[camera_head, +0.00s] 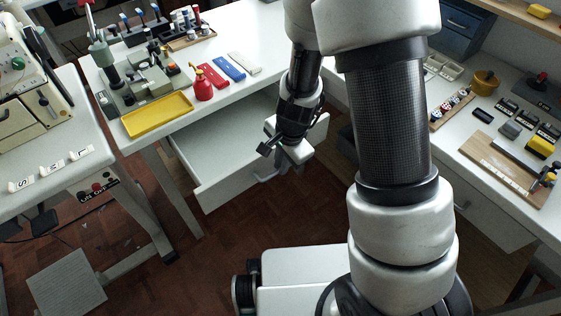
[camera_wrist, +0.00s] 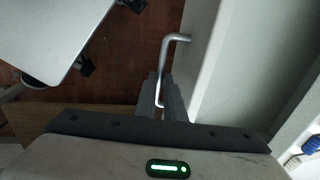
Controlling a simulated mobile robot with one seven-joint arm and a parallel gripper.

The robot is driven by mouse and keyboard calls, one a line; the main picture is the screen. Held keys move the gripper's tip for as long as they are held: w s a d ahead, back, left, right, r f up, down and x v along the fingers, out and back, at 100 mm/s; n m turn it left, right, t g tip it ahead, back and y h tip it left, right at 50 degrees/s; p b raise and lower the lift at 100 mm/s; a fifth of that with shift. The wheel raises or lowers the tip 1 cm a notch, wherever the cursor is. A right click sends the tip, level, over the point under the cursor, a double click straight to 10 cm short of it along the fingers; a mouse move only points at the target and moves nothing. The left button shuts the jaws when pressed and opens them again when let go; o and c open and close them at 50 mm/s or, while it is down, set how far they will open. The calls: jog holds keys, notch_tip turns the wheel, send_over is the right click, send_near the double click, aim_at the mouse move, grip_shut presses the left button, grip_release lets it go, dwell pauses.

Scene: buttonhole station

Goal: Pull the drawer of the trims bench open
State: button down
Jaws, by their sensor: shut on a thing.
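The drawer (camera_head: 215,185) stands well out from under the white bench (camera_head: 225,108) at upper middle in the head view, and its pale inside shows. Its front panel runs along the right in the wrist view (camera_wrist: 215,75). A bent metal bar handle (camera_wrist: 175,40) sticks out from that front; it also shows in the head view (camera_head: 265,178). My gripper (camera_wrist: 160,97) is shut on the handle, one finger on each side of the bar.
A yellow tray (camera_head: 157,114), a red bottle (camera_head: 203,84) and coloured strips (camera_head: 230,68) lie on the bench top. Another bench with closed drawers (camera_head: 485,212) stands at the right. A grey step or pedal (camera_head: 66,284) is on the floor at lower left. The wooden floor before the drawer is clear.

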jog(key=shift+s, duration=0.1)
jog(key=c, duration=2.1)
grip_release()
jog(key=shift+r, duration=0.1)
jog(key=s+r+p, duration=0.1)
jog(key=r+p, duration=0.1)
jog(key=r, duration=0.3)
jog(key=d+r+p, duration=0.1)
jog(key=r+p, duration=0.2)
jog(key=r, duration=0.3)
jog(key=s+r+p, duration=0.1)
jog(key=r+p, duration=0.1)
jog(key=r, duration=0.4)
jog(key=shift+s+d+p, duration=0.3)
jog(key=shift+d, duration=0.1)
